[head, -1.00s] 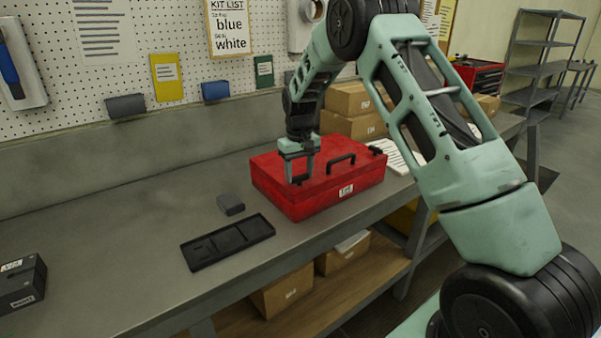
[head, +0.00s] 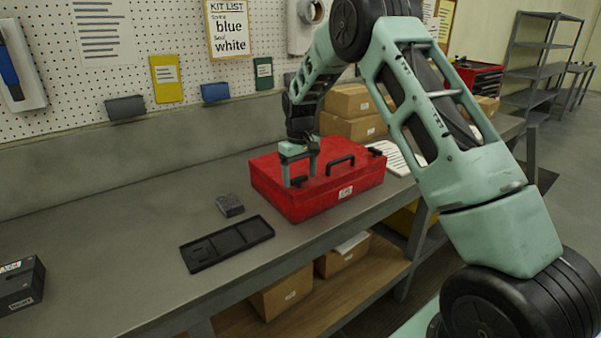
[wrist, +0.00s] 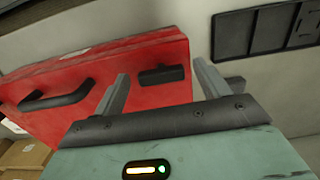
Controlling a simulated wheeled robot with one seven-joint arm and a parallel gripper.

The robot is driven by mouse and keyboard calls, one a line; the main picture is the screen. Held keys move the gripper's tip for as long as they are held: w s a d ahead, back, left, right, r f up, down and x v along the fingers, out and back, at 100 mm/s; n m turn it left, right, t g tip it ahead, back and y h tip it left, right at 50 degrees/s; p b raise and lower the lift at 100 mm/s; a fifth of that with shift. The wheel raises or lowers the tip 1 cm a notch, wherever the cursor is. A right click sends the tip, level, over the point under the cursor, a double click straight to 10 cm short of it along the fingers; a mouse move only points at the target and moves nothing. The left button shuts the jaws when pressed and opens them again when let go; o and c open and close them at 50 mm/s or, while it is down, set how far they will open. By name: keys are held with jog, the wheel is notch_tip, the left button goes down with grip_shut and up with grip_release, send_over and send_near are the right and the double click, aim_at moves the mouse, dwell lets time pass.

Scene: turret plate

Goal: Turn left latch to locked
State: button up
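The red toolbox (head: 318,187) stands closed on the bench, with a black carry handle (head: 340,163) in the middle of its front edge. Its left latch (head: 299,181) is a short black bar, also in the wrist view (wrist: 161,75). The right latch (head: 375,151) is small and black. My gripper (head: 300,178) is over the left front of the toolbox. In the wrist view, its fingers (wrist: 160,70) are open, one on each side of the left latch, with gaps visible. I cannot tell whether the fingertips touch the lid.
A black compartment tray (head: 228,243) and a small dark block (head: 230,205) lie left of the toolbox. A black box (head: 20,286) is at the far left. Cardboard boxes (head: 350,101) stand behind the toolbox, and papers (head: 402,158) lie to its right. The left bench top is mostly clear.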

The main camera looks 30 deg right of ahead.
jog(key=shift+w+r, duration=0.15)
jog(key=shift+r, duration=0.4)
notch_tip(320, 180, up, 17)
jog(key=b, duration=0.3)
jog(key=shift+f, duration=0.2)
jog(key=s+a+f+n+y, duration=0.1)
jog(key=s+a+f+n, duration=0.15)
jog(key=s+a, duration=0.85)
jog(key=s+a+f+n, duration=0.25)
jog(key=s+a, duration=0.45)
jog(key=a, duration=0.8)
jog(key=s+a+f+n, duration=0.1)
jog(key=s+f, duration=0.3)
jog(key=s, duration=0.6)
jog(key=s+a+f+n, duration=0.1)
jog(key=s+a+f, duration=0.1)
jog(key=s, duration=0.9)
jog(key=shift+s+a+f, duration=0.15)
jog(key=shift+s+f, duration=0.1)
jog(key=shift+f, duration=0.6)
